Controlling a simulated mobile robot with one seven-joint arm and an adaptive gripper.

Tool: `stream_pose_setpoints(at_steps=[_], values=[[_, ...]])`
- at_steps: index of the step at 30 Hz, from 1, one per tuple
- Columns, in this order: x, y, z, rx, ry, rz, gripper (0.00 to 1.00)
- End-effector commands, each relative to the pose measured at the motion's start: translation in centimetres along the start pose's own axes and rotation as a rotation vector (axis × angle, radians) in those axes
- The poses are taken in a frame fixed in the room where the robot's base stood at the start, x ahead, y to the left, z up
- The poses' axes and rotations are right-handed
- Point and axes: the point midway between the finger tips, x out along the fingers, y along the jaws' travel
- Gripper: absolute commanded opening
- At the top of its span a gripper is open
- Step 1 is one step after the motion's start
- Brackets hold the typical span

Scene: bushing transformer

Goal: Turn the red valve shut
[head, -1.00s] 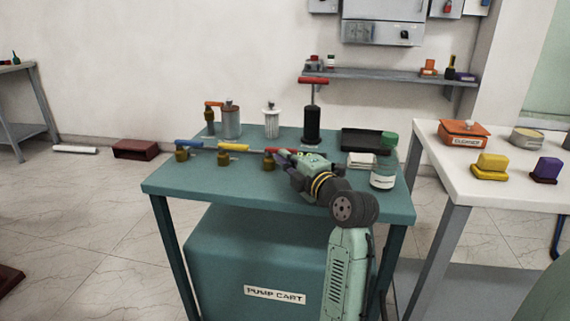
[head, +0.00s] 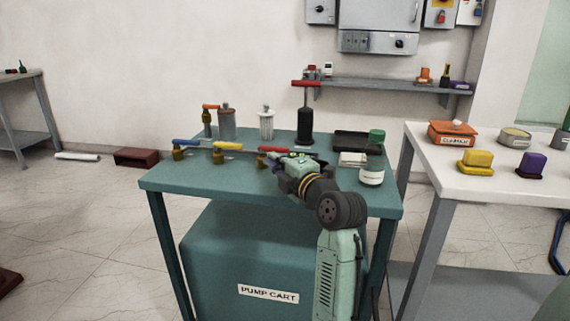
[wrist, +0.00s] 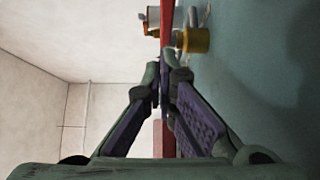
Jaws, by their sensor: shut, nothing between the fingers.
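The red valve's handle (head: 272,150) lies nearly level above its brass body (head: 262,160), in the row of valves on the teal pump cart (head: 160,185). My gripper (head: 279,164) is shut and empty beside the handle's right part. In the wrist view, the shut fingertips (wrist: 163,84) are close to the red handle (wrist: 167,20), with the brass body (wrist: 195,40) just beyond. I cannot tell whether fingers and handle touch. My gripper hides part of the valve's right side in the head view.
A blue-handled valve (head: 184,142) and a yellow-handled valve (head: 218,150) stand left of the red one. A black hand pump (head: 305,125) with a red T-handle stands behind. The cart's front left is clear.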

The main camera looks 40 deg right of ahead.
Motion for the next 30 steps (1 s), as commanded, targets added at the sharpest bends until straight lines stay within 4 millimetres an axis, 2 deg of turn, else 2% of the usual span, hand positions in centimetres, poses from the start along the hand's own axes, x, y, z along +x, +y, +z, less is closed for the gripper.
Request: stream_pose_setpoints(at_steps=[1, 3, 9, 15, 20, 26, 29, 30], values=[[-0.2, -0.2, -0.3, -0.002, 0.001, 0.002, 0.0], [-2.4, -0.3, 0.1, -0.003, -0.004, 0.003, 0.0], [-6.7, -0.2, 0.3, -0.001, -0.001, 0.001, 0.0], [-9.3, -0.1, 0.4, -0.001, 0.002, 0.0, 0.0], [-9.9, 0.0, 0.5, 0.0, 0.002, -0.001, 0.0], [-9.7, 0.0, 0.2, 0.002, 0.006, 0.001, 0.0], [-8.3, 0.5, -1.6, 0.023, 0.03, 0.016, 0.0], [-7.2, 0.8, -2.9, 0.041, 0.047, 0.03, 0.0]])
